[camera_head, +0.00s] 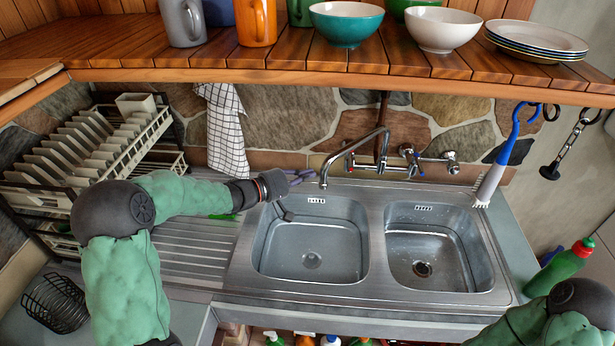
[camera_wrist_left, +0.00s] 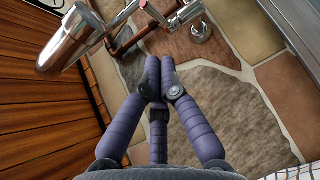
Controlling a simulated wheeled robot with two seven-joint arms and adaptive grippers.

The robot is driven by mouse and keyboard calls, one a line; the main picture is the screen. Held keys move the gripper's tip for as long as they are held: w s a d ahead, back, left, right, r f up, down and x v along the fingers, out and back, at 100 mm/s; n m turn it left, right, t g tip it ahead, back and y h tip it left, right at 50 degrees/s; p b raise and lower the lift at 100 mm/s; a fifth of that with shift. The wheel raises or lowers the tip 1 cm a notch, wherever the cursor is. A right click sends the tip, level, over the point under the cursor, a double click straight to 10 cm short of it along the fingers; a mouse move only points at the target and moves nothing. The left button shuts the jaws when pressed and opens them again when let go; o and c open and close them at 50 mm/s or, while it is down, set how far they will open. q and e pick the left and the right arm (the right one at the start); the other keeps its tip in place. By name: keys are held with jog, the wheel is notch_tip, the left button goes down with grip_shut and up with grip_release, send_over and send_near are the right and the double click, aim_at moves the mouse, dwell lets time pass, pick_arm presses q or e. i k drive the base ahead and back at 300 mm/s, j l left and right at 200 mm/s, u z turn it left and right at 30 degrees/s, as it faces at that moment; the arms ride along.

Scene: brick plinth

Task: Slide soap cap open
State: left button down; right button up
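My left gripper (camera_head: 301,174) is behind the left basin, left of the faucet and far from this bottle. In the left wrist view its purple fingers (camera_wrist_left: 157,88) meet at their tips with nothing between them. My right arm shows at the lower right, near the bottle, but its gripper is out of view.
A steel double sink (camera_head: 376,240) with a curved faucet (camera_head: 352,155) fills the middle. A wooden shelf (camera_head: 300,77) with mugs, bowls and plates hangs over it. A dish rack (camera_head: 95,150) stands left. A blue-and-white brush (camera_head: 505,155) hangs right. More bottles show below the sink.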

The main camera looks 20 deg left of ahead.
aim_at(587, 242)
jog(key=k+l, duration=0.2)
jog(key=k, duration=0.3)
jog(key=k+l, duration=0.2)
jog(key=k, duration=0.25)
